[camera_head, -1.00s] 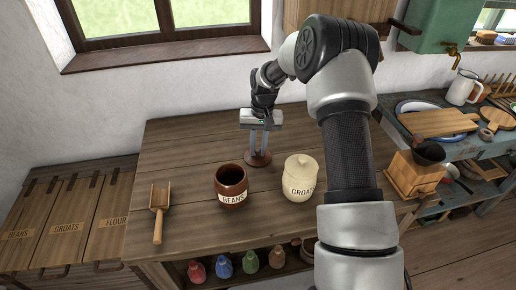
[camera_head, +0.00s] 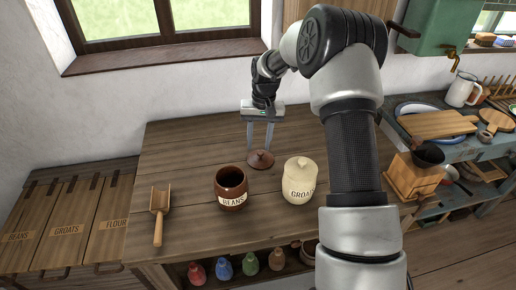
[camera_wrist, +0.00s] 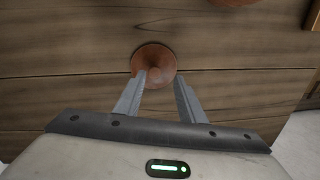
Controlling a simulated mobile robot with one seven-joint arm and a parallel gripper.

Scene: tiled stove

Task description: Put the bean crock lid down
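The bean crock lid (camera_head: 261,160) is a brown disc with a small knob, lying flat on the wooden table behind and right of the bean crock. It also shows in the wrist view (camera_wrist: 154,62). My gripper (camera_head: 260,148) is above the lid with its fingers spread apart; in the wrist view (camera_wrist: 155,82) nothing is between the fingers. The brown bean crock (camera_head: 231,187), labelled BEANS, stands open on the table with a dark inside.
A cream groats crock (camera_head: 299,181) with its lid on stands right of the bean crock. A wooden scoop (camera_head: 158,212) lies at the left of the table (camera_head: 185,150). Small coloured jars (camera_head: 223,265) sit on the shelf below. The table's back left is clear.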

